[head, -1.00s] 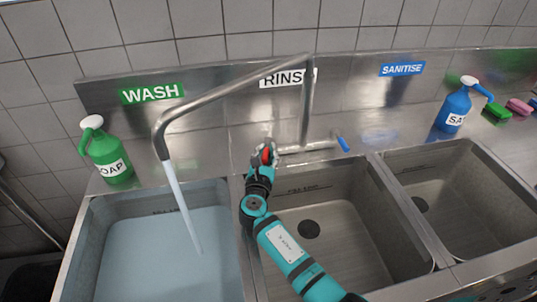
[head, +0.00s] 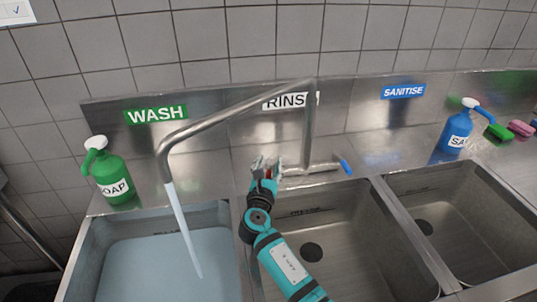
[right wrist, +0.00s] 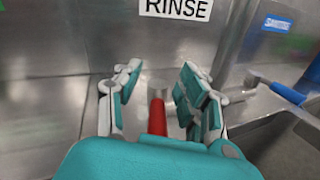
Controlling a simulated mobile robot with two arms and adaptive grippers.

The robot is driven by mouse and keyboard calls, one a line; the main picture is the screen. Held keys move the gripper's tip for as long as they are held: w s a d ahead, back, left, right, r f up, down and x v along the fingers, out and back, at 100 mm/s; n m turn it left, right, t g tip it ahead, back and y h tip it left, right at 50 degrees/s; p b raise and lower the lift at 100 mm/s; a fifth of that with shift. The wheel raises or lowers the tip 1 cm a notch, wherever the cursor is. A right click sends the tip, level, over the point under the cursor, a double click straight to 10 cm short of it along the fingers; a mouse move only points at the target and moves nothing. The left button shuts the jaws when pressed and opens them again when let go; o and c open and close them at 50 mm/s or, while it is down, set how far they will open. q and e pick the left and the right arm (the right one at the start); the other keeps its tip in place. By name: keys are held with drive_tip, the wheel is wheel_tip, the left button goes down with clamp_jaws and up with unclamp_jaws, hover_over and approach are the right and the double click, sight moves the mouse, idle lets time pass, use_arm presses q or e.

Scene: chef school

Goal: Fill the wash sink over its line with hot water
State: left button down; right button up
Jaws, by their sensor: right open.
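The wash sink (head: 98,258) at the left holds a broad sheet of pale blue water (head: 150,270). A small dark marking (head: 165,233) shows on its back wall just above the water; I cannot read it. The tap spout (head: 200,125) reaches over this sink, and a stream (head: 184,230) runs from it into the water. My right gripper (head: 265,165) is open at the left end of the tap body. In the right wrist view the red tap handle (right wrist: 157,116) stands between its open fingers (right wrist: 160,85). My left gripper is out of view.
The rinse sink (head: 400,240) and sanitise sink (head: 500,240) look empty. A green soap bottle (head: 110,172) stands behind the wash sink. A blue tap handle (head: 346,167) is on the tap's right end. A blue bottle (head: 457,130) and sponges (head: 498,133) stand at the right.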

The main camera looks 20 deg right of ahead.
sight(269, 171)
wheel_tip(269, 171, up, 6)
drive_tip(key=shift+r, duration=0.2)
idle(0.9)
